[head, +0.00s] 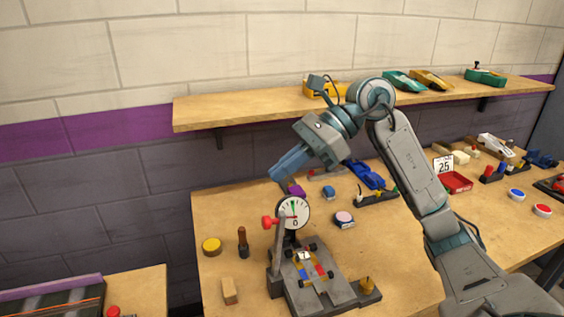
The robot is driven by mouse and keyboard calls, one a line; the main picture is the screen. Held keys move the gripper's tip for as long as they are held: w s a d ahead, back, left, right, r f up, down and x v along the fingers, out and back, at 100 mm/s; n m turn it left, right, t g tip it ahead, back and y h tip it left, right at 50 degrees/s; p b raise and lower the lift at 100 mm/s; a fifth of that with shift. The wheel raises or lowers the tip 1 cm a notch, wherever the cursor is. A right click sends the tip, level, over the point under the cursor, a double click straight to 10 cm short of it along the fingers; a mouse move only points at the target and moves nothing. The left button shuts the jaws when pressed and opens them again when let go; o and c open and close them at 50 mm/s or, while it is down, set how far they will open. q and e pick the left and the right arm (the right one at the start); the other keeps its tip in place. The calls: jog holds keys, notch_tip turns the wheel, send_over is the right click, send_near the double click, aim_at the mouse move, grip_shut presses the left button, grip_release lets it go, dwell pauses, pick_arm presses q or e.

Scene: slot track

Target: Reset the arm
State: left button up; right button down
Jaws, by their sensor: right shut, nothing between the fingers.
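My right arm comes in from the lower right of the head view and bends over the wooden table (225,210). Its gripper (277,178) points down and to the left, with the blue fingers together and nothing between them. It is in the air behind a stand with a round white dial (293,212) and a red knob. A slot car chassis (312,268) sits on the grey base (330,291) in front of the dial. My left gripper is not in view.
A wall shelf (240,107) with several toy cars runs behind my arm. A yellow disc (212,246), a screwdriver (243,242) and a wooden block (229,290) lie left of the stand. A blue car (366,174) and red tray (456,182) are farther right.

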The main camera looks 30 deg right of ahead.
jog(key=shift+d, duration=0.25)
jog(key=shift+a, duration=0.1)
